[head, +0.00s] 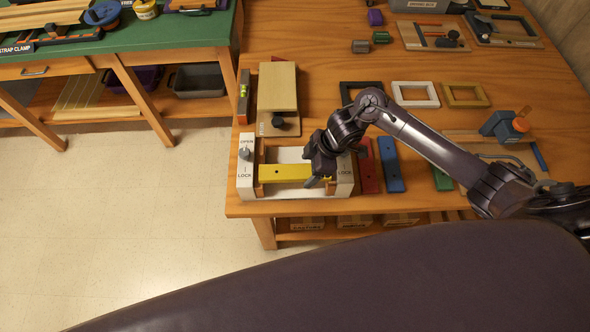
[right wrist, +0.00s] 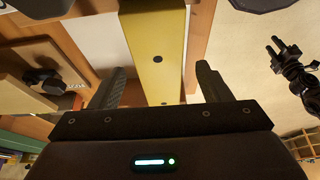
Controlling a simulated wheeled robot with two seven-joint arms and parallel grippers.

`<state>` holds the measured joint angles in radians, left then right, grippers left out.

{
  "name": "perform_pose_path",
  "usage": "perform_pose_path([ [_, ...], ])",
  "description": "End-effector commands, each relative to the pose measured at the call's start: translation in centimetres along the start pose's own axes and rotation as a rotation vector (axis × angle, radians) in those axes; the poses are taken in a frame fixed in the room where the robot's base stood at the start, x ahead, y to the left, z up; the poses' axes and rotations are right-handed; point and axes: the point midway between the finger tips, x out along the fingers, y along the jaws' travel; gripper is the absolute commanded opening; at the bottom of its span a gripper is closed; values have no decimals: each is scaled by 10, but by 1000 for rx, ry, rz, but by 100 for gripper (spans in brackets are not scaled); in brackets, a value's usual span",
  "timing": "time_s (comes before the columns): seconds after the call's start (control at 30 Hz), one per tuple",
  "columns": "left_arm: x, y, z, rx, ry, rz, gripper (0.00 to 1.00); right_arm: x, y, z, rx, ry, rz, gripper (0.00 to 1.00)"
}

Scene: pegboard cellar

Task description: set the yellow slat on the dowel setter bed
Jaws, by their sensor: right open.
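The dowel setter bed (head: 247,182) stands at the near left corner of the wooden table, with white end blocks marked OPEN and LOCK. The yellow slat (head: 285,172) lies lengthwise across the bed between the end blocks; I cannot tell whether it is fully seated. My right gripper (head: 319,181) is over the slat's right end and hides it. In the right wrist view the slat (right wrist: 157,50) runs between the open fingers (right wrist: 162,88), with a gap on each side. A dark gripper, apparently my left (right wrist: 280,48), shows at that view's right edge; its jaw state is unclear.
A beige block fixture (head: 277,87) stands behind the bed. Red (head: 368,172) and blue (head: 390,165) slats lie right of it. Black, white (head: 415,95) and yellow frames lie farther back. A green-topped bench (head: 180,38) stands at left, across open floor.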

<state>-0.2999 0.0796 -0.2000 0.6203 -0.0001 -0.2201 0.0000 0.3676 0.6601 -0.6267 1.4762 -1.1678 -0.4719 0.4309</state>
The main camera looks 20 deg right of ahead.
Motion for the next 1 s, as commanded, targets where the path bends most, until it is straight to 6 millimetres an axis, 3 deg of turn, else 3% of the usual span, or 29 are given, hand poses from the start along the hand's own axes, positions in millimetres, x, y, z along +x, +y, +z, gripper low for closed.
perform_pose_path([
  [0.3,0,0,0,0,0,0,36,8,0,0,-1,-1,1,71],
  [0.7,0,0,0,0,0,0,36,8,0,0,-1,-1,1,21],
  [0.77,0,0,0,0,0,0,36,8,1,0,-1,0,2,17],
  [1.0,0,0,0,0,0,0,36,5,1,-1,-1,1,2,16],
])
